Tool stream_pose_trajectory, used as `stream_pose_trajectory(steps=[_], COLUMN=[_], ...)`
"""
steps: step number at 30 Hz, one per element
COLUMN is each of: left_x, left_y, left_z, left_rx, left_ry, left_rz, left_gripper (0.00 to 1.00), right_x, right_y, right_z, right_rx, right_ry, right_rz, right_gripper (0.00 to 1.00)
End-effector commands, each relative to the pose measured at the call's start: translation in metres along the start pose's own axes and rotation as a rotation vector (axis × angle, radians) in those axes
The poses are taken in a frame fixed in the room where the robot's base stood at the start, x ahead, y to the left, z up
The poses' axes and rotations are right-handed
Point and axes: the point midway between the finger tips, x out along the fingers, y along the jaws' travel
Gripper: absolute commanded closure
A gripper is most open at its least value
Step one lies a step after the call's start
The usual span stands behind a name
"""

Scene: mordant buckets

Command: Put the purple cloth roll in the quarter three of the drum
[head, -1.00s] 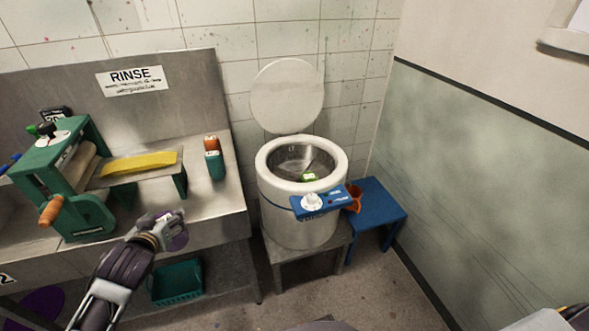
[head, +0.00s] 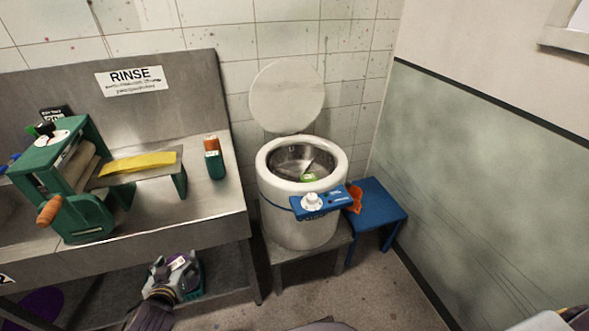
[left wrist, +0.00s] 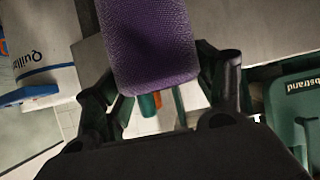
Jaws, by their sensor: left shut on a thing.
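The purple cloth roll (left wrist: 150,42) is between the fingers of my left gripper (left wrist: 160,95) and fills the upper middle of the left wrist view. In the head view my left gripper (head: 178,268) is shut on the roll, low in front of the steel counter. The drum (head: 302,160) is a white round spinner with its lid raised, right of the gripper. Its steel inside has dividers, and a small green item (head: 308,178) lies in it. Quarter labels are not readable. My right gripper is not seen.
A green wringer (head: 75,180) with a yellow cloth (head: 138,163) stands on the counter. A green and orange roll (head: 214,160) stands near the counter's right end. A blue control box (head: 320,203) juts from the drum's front. A blue stool (head: 375,205) stands right of it.

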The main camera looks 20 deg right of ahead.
Motion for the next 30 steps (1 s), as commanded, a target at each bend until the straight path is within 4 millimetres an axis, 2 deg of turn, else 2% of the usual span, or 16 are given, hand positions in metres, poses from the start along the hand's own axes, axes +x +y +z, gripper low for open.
stream_pose_trajectory(steps=[1,17,30], left_x=[-0.004,-0.023,-0.042], left_y=[0.0,0.0,0.0], left_z=[-0.01,-0.046,-0.079], left_rx=[0.0,0.001,-0.001], left_ry=[0.007,0.006,0.005], left_rz=[0.001,0.001,0.0], left_gripper=[0.62,0.62,0.62], right_x=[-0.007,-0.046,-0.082], right_y=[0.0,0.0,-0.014], right_z=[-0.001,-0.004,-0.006], right_rx=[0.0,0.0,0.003], right_ry=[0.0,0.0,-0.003], right_rz=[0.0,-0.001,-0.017], right_gripper=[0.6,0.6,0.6])
